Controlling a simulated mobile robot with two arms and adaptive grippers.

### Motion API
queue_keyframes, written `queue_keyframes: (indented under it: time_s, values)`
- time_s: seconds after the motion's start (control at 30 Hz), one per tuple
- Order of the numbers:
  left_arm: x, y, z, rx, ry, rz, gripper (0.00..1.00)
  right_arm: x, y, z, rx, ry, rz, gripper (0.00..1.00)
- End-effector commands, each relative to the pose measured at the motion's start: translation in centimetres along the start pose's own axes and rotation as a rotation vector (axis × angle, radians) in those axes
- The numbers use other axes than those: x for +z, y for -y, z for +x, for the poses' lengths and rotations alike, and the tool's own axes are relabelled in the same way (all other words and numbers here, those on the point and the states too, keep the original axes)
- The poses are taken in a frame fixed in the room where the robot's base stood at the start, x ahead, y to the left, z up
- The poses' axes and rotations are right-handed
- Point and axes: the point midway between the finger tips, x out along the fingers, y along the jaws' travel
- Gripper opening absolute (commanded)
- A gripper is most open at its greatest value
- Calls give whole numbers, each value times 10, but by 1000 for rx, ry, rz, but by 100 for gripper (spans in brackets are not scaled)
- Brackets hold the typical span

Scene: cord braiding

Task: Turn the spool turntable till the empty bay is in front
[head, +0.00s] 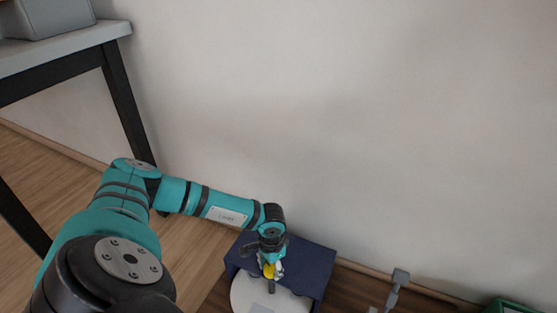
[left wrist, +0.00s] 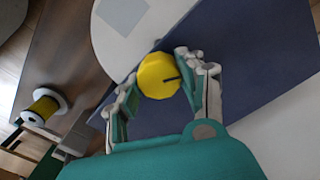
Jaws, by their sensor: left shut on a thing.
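The spool turntable is a pale round disc (head: 243,296) at the bottom of the head view, cut off by the frame edge. It also shows in the left wrist view (left wrist: 112,47), with a grey square patch on it. My left gripper (head: 272,266) is over the disc's far edge. In the left wrist view, the left gripper (left wrist: 157,68) has its fingers closed on either side of a round yellow knob-like piece (left wrist: 158,78) at the disc's rim. Whether a bay is empty cannot be told. My right gripper is out of view.
A dark blue block (head: 314,262) stands beside the disc, near the wall. A yellow spool (left wrist: 45,106) lies apart at left in the wrist view. A grey upright fitting (head: 398,280) and a green container (head: 508,307) are at the lower right. A grey-topped table (head: 70,45) stands at upper left.

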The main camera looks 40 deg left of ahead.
Motion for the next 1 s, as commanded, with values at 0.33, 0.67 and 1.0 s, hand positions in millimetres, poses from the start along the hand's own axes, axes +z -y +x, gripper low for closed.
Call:
queue_keyframes:
  time_s: [0.33,0.67,1.0]
  values:
    - [3,3,0,-1,-1,10,0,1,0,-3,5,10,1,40]
    - [3,3,0,-1,-1,9,50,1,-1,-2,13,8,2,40]
    - [3,3,0,0,-1,9,63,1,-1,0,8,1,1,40]
